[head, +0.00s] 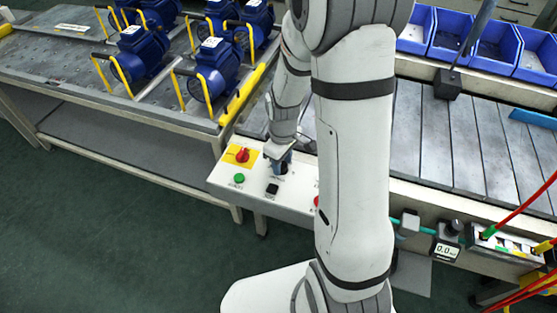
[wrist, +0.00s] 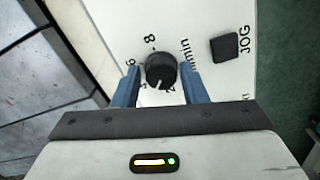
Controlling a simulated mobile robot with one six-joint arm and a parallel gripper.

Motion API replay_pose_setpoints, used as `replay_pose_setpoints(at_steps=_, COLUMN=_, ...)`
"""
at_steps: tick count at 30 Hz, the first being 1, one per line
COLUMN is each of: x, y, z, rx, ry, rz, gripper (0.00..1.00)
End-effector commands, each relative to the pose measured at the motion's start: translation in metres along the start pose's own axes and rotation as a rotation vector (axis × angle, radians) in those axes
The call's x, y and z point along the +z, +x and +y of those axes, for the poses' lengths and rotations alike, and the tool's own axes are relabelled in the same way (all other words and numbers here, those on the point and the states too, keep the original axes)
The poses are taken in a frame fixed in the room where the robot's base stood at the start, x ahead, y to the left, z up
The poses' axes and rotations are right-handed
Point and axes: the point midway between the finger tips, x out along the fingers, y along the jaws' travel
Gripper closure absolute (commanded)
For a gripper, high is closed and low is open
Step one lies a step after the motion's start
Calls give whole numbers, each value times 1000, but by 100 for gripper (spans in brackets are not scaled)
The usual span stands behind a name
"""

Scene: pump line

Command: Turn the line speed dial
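The line speed dial (wrist: 161,70) is a round black knob with a white pointer mark, on a white control panel (head: 222,176). In the wrist view the mark points toward the bottom of the picture, and the printed 6 and 8 stand at the knob's upper left. My gripper (wrist: 160,82) is open, with one blue finger on each side of the knob. A gap shows between each finger and the knob. In the head view my gripper (head: 278,160) is over the panel and partly hides the dial (head: 283,169).
A black JOG button (wrist: 225,47) is beside the dial. The panel also has a red switch on a yellow plate (head: 242,155), a green button (head: 239,178) and a red button (head: 316,201). A slatted conveyor (head: 440,130) lies behind; blue pumps (head: 143,52) stand at left.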

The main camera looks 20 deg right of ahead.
Motion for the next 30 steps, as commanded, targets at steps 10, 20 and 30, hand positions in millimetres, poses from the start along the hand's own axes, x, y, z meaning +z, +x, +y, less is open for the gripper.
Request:
replay_pose_setpoints(at_steps=10, x=-2, y=-1, z=0, rx=2, ry=0, rz=4, gripper=48)
replay_pose_setpoints(at_steps=20, x=-3, y=-39, z=1, rx=6, ry=0, rz=9, gripper=48)
replay_pose_setpoints(at_steps=30, x=-2, y=-78, z=1, rx=3, ry=0, rz=5, gripper=48)
